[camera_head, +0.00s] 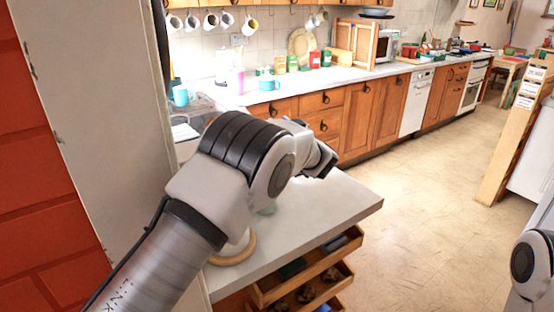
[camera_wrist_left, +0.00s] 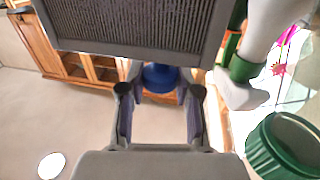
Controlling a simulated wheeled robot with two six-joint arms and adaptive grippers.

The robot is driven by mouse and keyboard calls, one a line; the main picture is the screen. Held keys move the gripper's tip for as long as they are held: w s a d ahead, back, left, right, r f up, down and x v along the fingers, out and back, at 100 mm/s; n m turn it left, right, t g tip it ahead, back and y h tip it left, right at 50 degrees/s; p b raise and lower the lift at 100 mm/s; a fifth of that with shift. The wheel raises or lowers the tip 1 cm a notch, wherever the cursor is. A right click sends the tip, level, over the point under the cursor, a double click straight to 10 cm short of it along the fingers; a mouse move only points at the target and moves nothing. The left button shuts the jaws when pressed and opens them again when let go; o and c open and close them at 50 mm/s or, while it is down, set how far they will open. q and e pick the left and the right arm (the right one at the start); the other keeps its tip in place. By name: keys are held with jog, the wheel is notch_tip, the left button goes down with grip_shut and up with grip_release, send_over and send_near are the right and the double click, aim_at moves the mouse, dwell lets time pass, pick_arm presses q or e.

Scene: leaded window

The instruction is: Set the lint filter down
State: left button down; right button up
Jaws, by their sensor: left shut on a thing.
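The lint filter (camera_wrist_left: 130,30), a grey frame with a dark ribbed mesh panel, fills the top of the left wrist view. It lies at the tips of my left gripper (camera_wrist_left: 160,90), which is shut on it. The fingers stand apart on either side, with a blue round thing (camera_wrist_left: 160,77) showing between them. In the head view my left gripper (camera_head: 322,161) is over the pale counter; the filter cannot be made out there. Only part of my right arm shows at the right edge; its gripper is out of view.
The near pale counter (camera_head: 345,197) has clear room at its right end. A wooden ring (camera_head: 236,250) is near its front edge, and open drawers (camera_head: 300,285) stick out below. The left wrist view shows a green ribbed bin (camera_wrist_left: 290,150) at right.

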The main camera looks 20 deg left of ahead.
pick_arm(q)
notch_tip(320, 180, down, 9)
jog(key=shift+r+p, duration=0.1)
jog(key=shift+p, duration=0.35)
jog(key=c, duration=1.1)
grip_release()
